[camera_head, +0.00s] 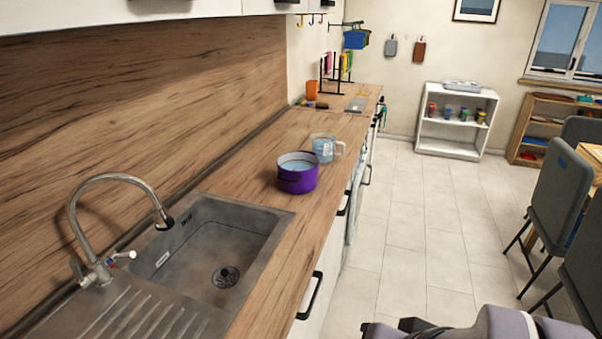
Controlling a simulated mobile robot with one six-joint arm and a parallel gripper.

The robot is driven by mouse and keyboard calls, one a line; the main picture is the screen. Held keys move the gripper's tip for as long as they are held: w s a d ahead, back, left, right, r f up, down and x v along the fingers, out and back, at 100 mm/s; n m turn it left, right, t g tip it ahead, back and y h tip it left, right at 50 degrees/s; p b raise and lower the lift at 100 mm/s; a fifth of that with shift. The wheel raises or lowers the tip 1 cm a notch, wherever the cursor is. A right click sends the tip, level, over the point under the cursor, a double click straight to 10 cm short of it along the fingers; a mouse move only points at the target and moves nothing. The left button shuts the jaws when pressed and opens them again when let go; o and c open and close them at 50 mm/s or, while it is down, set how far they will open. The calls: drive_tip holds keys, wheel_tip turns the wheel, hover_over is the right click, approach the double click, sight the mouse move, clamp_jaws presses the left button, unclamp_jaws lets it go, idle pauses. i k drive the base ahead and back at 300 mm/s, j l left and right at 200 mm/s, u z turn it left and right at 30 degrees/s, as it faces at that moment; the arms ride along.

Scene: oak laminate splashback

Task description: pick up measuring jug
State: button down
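The measuring jug (323,148) is clear and bluish, with a handle on its right side. It stands upright on the wooden counter (262,222), just behind a purple pot (298,177) that hides a little of its lower left. Part of my arm shows at the bottom right edge, over the floor and well apart from the jug. I cannot make out fingertips there, so whether my gripper is open or shut does not show.
A steel sink (225,277) with a curved tap (115,185) is set in the near counter. An orange cup (311,90) and a dark rack stand at the far end. Grey chairs (560,190) stand at right. The tiled floor (410,235) between is clear.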

sight(324, 144)
drive_tip(key=i+l+u, duration=0.95)
drive_tip(key=l, duration=0.2)
drive_tip(key=i+l+u, duration=0.3)
drive_tip(key=l+u, duration=0.15)
drive_tip(key=l, duration=0.3)
drive_tip(key=i+l+u, duration=0.15)
drive_tip(key=l+u, duration=0.3)
drive_tip(key=l, duration=0.4)
drive_tip(key=l+u, duration=0.45)
drive_tip(key=l, duration=0.45)
drive_tip(key=k+l+u, duration=0.1)
drive_tip(key=l+u, duration=0.4)
drive_tip(key=l, duration=0.4)
